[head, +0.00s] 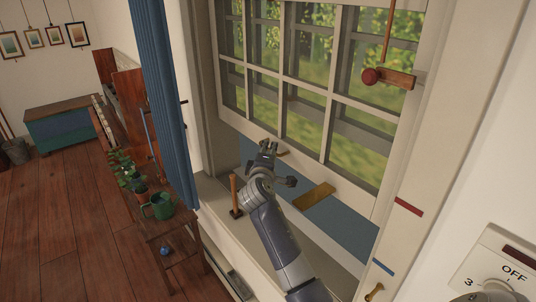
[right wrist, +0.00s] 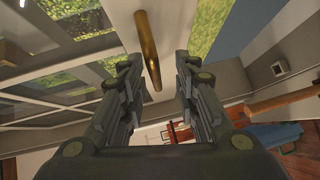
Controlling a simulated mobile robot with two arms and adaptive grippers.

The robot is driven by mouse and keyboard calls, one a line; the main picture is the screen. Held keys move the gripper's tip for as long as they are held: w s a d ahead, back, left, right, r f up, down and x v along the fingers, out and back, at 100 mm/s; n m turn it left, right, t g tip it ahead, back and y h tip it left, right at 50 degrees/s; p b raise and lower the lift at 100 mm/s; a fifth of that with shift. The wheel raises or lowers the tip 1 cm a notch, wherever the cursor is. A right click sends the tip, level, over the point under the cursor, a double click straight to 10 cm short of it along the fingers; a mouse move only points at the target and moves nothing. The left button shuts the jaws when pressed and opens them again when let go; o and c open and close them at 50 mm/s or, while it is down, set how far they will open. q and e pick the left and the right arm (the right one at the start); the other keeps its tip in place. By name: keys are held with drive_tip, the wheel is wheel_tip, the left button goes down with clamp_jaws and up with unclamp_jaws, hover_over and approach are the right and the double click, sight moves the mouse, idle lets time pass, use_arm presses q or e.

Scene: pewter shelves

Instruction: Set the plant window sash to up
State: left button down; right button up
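The plant window sash (head: 325,180) is a white-framed grid of panes in the head view, with greenery behind. Its bottom rail runs above a blue strip (head: 345,225). My right gripper (head: 268,146) is in front of the bottom rail. In the right wrist view its two fingers (right wrist: 158,65) are apart, with a brass bar (right wrist: 148,50) in line with the gap between them. I cannot tell whether they touch it. A brass-coloured piece (head: 315,195) shows right of the gripper in the head view. My left gripper is not in view.
A wooden-handled piece (head: 234,190) stands on the sill left of my arm.

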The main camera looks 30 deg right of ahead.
drive_tip(key=v, duration=1.2)
drive_tip(key=s+a+f+g+y+b, duration=0.1)
drive_tip(key=a+f+y, duration=0.15)
drive_tip(key=f, duration=1.05)
drive_tip(key=s+a+f+n+g+y+b, duration=0.15)
drive_tip(key=a+f, duration=0.25)
drive_tip(key=f, duration=0.9)
drive_tip(key=s+a+f+g+y+b, duration=0.1)
drive_tip(key=a+f+y, duration=0.2)
drive_tip(key=f, duration=1)
drive_tip(key=s+a+f+m+g+y+b, duration=0.1)
drive_tip(key=s+f, duration=0.6)
drive_tip(key=f, duration=0.3)
drive_tip(key=s+a+f+m+g+y+b, duration=0.1)
drive_tip(key=s+a+f+g+b, duration=0.1)
drive_tip(key=s+f, duration=0.6)
drive_tip(key=s+f+m+g+b, duration=0.1)
drive_tip(key=s+f, duration=0.5)
drive_tip(key=s, duration=0.5)
drive_tip(key=s+f+m+g+y, duration=0.1)
drive_tip(key=s+f+m+g, duration=0.1)
drive_tip(key=s+f, duration=0.4)
drive_tip(key=s+f+m+g+b, duration=0.1)
drive_tip(key=s+f, duration=0.5)
drive_tip(key=s, duration=1)
drive_tip(key=shift+d+f+m+g+y+b, duration=0.35)
drive_tip(key=shift+d+f+m+g, duration=0.15)
drive_tip(key=shift+m, duration=0.25)
